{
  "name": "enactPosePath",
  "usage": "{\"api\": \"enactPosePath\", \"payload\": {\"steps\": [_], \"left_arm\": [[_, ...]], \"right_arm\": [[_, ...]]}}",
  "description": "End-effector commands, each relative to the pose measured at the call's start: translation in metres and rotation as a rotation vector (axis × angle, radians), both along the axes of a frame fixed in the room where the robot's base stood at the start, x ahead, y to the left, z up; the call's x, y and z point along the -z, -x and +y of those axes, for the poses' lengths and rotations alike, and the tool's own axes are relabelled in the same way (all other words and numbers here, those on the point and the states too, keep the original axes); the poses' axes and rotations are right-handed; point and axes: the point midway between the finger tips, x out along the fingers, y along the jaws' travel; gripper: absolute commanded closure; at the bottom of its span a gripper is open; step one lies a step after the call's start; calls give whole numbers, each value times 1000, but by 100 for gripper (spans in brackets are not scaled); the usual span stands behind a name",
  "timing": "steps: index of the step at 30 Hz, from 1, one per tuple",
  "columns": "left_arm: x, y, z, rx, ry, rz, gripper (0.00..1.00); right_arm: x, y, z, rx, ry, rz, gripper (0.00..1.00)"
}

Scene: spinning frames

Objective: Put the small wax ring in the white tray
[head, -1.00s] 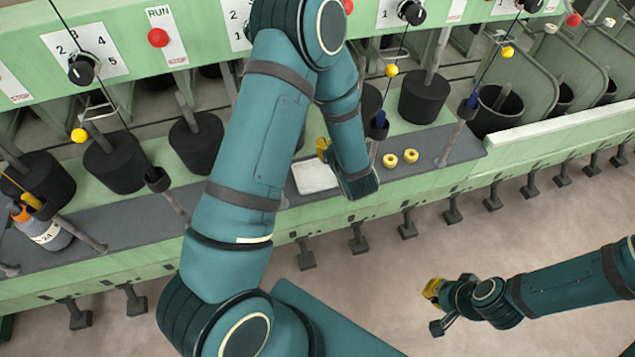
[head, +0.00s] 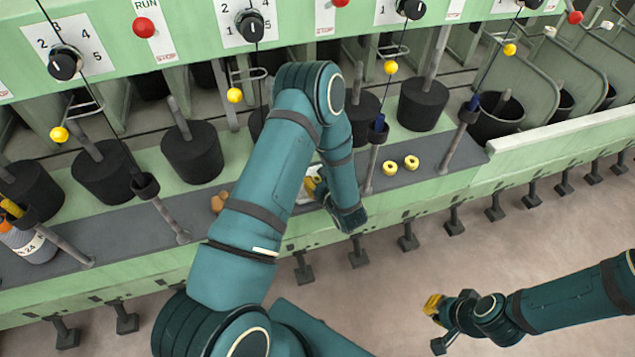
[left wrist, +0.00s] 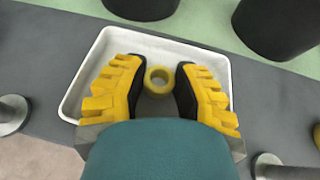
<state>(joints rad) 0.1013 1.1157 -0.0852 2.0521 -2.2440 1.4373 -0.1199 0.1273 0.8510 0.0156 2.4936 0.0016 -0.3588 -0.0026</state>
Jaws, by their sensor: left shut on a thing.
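A small yellow wax ring (left wrist: 159,80) is between the fingertips of my left gripper (left wrist: 158,88), which is shut on it. In the left wrist view the ring and fingers are over the white tray (left wrist: 212,62); the height above its floor is hard to tell. In the head view my left gripper (head: 314,184) is partly hidden by my arm, which also covers most of the tray. Two more yellow rings, one (head: 389,168) and another (head: 411,162), lie on the grey ledge to the right. My right gripper (head: 436,325) is open and empty over the floor.
The grey ledge (head: 120,232) runs along the green machine with black cylinders (head: 192,152) and grey posts (head: 372,168) close to the tray. A brown object (head: 217,202) shows beside my left arm.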

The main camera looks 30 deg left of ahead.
Motion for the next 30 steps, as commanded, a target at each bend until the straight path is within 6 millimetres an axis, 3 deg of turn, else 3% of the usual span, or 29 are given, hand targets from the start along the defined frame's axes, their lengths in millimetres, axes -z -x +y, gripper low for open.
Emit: {"api": "enactPosePath", "payload": {"steps": [24,27,30], "left_arm": [[20,1,-1,2,6,6,79],[20,2,-1,2,8,7,41],[21,3,-1,-1,9,9,41]], "right_arm": [[2,0,0,0,0,0,100],[2,0,0,0,0,0,100],[2,0,0,0,0,0,100]]}}
